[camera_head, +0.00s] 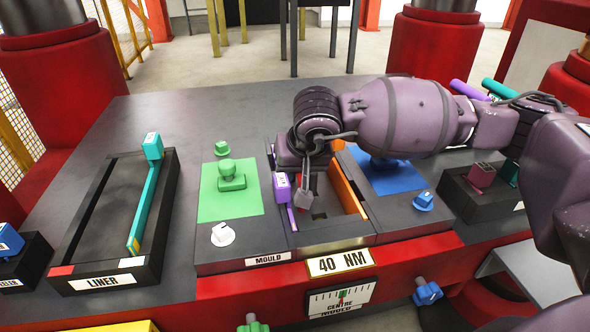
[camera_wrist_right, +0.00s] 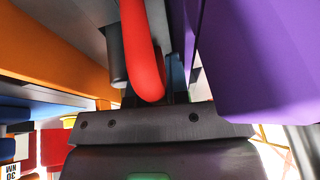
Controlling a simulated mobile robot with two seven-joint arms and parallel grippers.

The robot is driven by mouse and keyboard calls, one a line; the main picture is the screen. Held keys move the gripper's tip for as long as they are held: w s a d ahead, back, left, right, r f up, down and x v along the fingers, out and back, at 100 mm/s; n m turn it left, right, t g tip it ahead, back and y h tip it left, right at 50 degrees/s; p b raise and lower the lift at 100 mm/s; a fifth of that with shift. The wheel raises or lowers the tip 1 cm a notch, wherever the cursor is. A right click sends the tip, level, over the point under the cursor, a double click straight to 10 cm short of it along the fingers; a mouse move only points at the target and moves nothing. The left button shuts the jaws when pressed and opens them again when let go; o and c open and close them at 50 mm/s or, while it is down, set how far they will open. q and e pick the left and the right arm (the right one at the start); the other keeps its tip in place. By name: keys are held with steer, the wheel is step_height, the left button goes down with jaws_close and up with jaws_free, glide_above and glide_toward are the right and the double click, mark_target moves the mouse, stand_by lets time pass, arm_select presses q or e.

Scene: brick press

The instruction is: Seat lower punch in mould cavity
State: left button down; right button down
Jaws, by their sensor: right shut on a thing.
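The mould (camera_head: 236,252) sits in the middle of the table with an open cavity. A purple liner plate (camera_head: 283,190) lines its left side and an orange liner plate (camera_head: 350,190) its right side. My right gripper (camera_head: 304,188) points down into the cavity between them, shut on a red handle (camera_head: 300,181), taken as the lower punch's. In the right wrist view the red handle (camera_wrist_right: 145,50) is a curved bar, with the orange plate (camera_wrist_right: 50,55) left and the purple plate (camera_wrist_right: 255,60) right. The punch's lower body is mostly hidden, so its seating cannot be told. My left gripper is out of view.
A green pad (camera_head: 230,203) with green pieces and a white knob (camera_head: 222,234) lies left of the cavity; a blue pad (camera_head: 395,176) and blue knob (camera_head: 423,201) lie right. The liner tray (camera_head: 70,215) holds a teal plate (camera_head: 146,205). A dark holder (camera_head: 475,205) stands right.

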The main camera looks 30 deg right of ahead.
steer(key=c, duration=1)
jaws_free()
steer(key=shift+c, duration=0.2)
steer(key=w+r+p+v, duration=0.1)
steer(key=w+p+v, duration=0.1)
steer(key=v, duration=1.5)
steer(key=shift+w+r+p, duration=0.25)
steer(key=shift+p, duration=0.4)
